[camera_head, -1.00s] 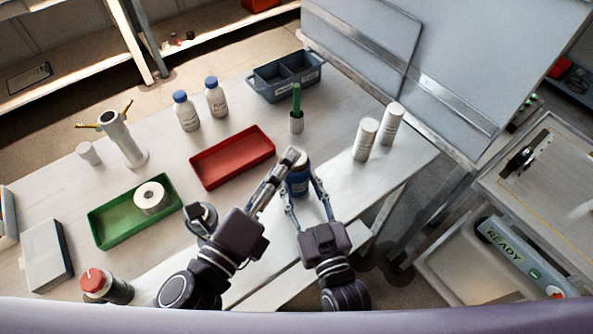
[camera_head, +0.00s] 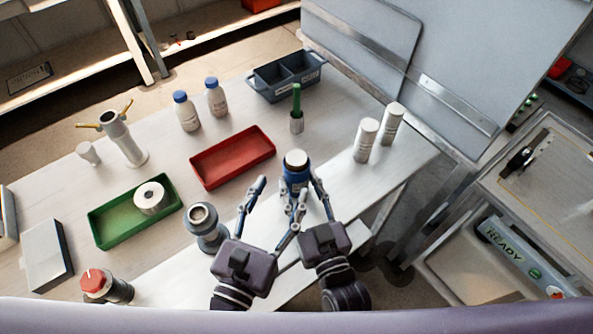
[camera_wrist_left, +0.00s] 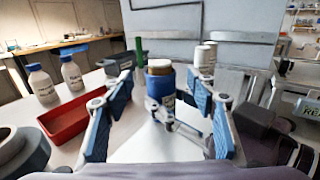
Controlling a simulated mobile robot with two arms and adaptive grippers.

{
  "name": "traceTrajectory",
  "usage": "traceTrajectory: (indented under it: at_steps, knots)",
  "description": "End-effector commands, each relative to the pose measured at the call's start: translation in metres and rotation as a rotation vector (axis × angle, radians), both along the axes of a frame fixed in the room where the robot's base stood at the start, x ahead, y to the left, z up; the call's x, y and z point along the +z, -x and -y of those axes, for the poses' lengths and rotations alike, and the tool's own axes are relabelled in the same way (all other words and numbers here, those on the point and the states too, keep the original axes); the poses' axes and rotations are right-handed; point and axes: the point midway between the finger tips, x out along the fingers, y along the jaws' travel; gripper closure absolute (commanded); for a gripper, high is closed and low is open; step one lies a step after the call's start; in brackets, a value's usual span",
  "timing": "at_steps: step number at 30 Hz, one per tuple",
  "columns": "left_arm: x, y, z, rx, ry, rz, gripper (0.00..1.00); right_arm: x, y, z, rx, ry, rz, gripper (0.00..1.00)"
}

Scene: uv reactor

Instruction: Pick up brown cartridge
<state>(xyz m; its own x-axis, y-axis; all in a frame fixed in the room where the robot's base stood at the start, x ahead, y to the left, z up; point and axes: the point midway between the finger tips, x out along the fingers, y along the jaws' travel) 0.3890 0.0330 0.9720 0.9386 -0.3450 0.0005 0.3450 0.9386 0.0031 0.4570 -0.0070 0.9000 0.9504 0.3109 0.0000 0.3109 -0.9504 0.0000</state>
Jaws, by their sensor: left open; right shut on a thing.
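A blue container (camera_head: 298,180) with a cream-topped, brown-sided round piece (camera_head: 295,158) at its mouth stands upright near the table's front edge. The brown piece also shows in the left wrist view (camera_wrist_left: 160,66), above the blue body (camera_wrist_left: 160,83). Whether this piece is the brown cartridge, I cannot tell for sure. My right gripper (camera_head: 313,190) is shut on the blue container, with fingers on its sides. My left gripper (camera_head: 277,202) is open and empty, to the left and in front of the container, its fingers spread towards it.
A grey cylindrical part (camera_head: 205,225) stands left of my left gripper. A red tray (camera_head: 232,160) lies behind; a green tray (camera_head: 120,225) holds a white roll (camera_head: 150,197). White cylinders (camera_head: 366,139) stand right. A green-handled tool (camera_head: 296,108) and blue-capped bottles (camera_head: 187,111) stand farther back.

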Motion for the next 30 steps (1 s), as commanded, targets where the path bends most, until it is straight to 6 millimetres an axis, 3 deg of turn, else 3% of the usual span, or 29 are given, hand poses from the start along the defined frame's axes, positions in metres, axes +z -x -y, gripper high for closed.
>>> traceTrajectory:
  at_steps: [9, 17, 24, 30]
  knots:
    - [0.001, -0.035, 0.013, 0.0, 0.003, 0.002, 0.48, 0.0, 0.0, 0.0, 0.0, 0.0, 0.0, 0.89]
    - [0.0, -0.047, 0.017, 0.001, 0.003, 0.0, 0.48, 0.0, 0.0, 0.0, 0.0, 0.0, 0.0, 0.89]
    - [-0.002, -0.077, 0.028, -0.001, 0.003, 0.003, 0.48, 0.0, 0.0, 0.0, 0.0, 0.0, 0.001, 0.89]
    - [-0.003, -0.09, 0.033, 0.0, 0.004, -0.001, 0.48, 0.0, 0.0, 0.0, 0.0, 0.0, 0.0, 0.89]
